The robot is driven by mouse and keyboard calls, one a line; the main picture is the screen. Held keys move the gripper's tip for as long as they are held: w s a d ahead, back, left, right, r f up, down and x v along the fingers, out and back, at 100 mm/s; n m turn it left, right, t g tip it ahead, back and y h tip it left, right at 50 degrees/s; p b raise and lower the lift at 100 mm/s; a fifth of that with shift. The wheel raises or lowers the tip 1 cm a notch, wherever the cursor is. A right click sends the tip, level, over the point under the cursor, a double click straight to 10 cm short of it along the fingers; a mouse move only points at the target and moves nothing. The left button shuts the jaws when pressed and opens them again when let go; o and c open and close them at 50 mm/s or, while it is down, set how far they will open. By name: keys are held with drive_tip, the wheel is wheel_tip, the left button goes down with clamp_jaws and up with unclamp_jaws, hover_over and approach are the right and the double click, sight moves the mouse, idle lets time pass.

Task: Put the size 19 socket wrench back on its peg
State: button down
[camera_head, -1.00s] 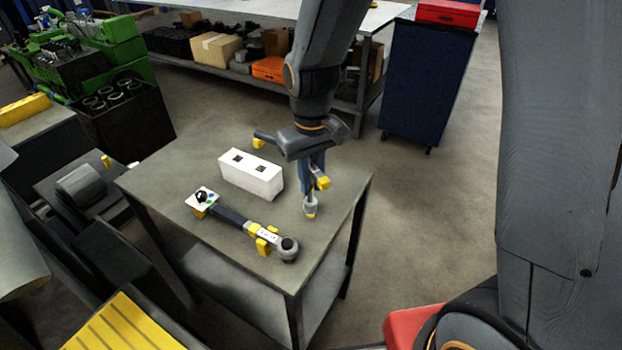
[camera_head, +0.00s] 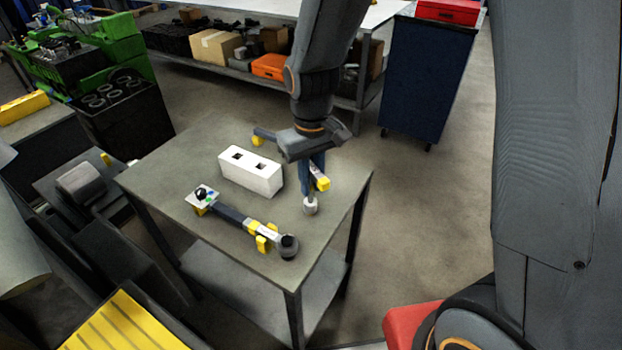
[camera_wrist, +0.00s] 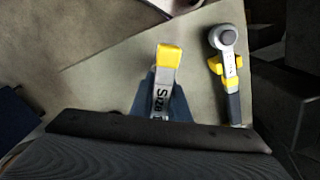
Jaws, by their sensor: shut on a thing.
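My gripper (camera_head: 312,178) is low over the right side of the table, with its blue fingers closed around the socket wrench (camera_head: 321,183). In the wrist view the wrench (camera_wrist: 168,57) shows a yellow end and a pale band lettered "Size"; the number is hidden between the fingers. A pale round end (camera_head: 310,206) is directly below my gripper at the tabletop. I cannot tell the peg apart beneath it.
On the table (camera_head: 190,160) lies a ratchet-headed wrench (camera_head: 288,245) in yellow holders, near a white block (camera_head: 250,173) with two square holes. A yellow-ended dark bar (camera_head: 264,134) shows behind my gripper. The right edge is close.

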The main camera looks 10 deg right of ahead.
sight(311, 165)
drive_tip(key=shift+f+b, duration=0.35)
drive_tip(key=shift+f, duration=0.45)
drive_tip(key=c, duration=1)
unclamp_jaws()
drive_tip(key=shift+c, duration=0.2)
drive_tip(key=shift+r, duration=0.15)
wheel_tip(311, 165, up, 9)
drive_tip(key=p, duration=0.8)
